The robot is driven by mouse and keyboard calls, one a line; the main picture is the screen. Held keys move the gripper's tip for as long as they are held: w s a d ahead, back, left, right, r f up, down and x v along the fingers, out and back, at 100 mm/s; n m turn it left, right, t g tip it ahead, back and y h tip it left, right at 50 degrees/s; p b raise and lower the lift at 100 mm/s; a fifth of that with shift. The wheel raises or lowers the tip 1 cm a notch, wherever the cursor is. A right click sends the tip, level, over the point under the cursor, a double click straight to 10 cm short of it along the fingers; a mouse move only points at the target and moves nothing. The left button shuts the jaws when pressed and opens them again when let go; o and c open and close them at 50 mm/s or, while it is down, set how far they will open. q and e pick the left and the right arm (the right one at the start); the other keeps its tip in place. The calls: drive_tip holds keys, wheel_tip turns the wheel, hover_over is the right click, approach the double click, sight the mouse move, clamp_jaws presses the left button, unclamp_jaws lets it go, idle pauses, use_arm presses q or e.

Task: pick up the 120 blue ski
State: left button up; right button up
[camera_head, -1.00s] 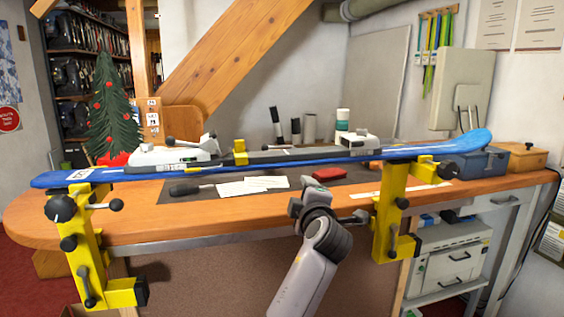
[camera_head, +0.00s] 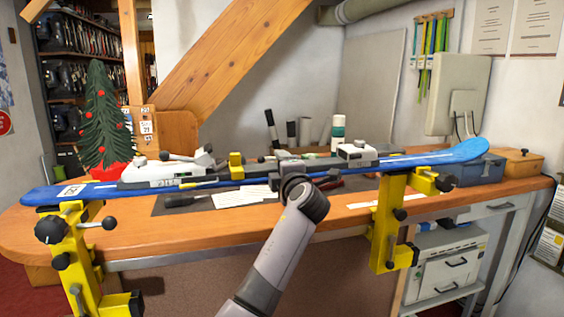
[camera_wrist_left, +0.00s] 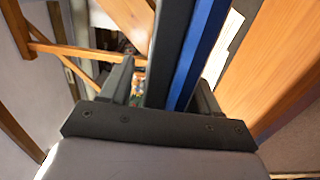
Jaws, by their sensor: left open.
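The blue ski (camera_head: 420,160) lies lengthwise over two yellow vises, with a white numbered label (camera_head: 72,190) near its left end and grey-white bindings (camera_head: 165,174) on top. My left gripper (camera_head: 285,165) is at the middle of the ski, and its fingers are mostly hidden there behind my wrist. In the left wrist view, the open left gripper (camera_wrist_left: 163,90) has one finger on each side of the ski (camera_wrist_left: 197,50) and its dark binding rail (camera_wrist_left: 168,50). I cannot tell whether either finger touches it. My right gripper is not in view.
The yellow vises (camera_head: 68,262) and (camera_head: 384,225) stand at the front edge of the wooden bench (camera_head: 150,232). Papers (camera_head: 240,197), a screwdriver (camera_head: 175,203) and bottles (camera_head: 338,128) are around the ski. A blue box (camera_head: 484,168) sits at the right end. A small decorated tree (camera_head: 103,115) stands behind left.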

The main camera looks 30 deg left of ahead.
use_arm(q)
drive_tip(key=shift+w+a, duration=0.15)
clamp_jaws()
idle(1.4)
drive_tip(key=shift+r, duration=0.3)
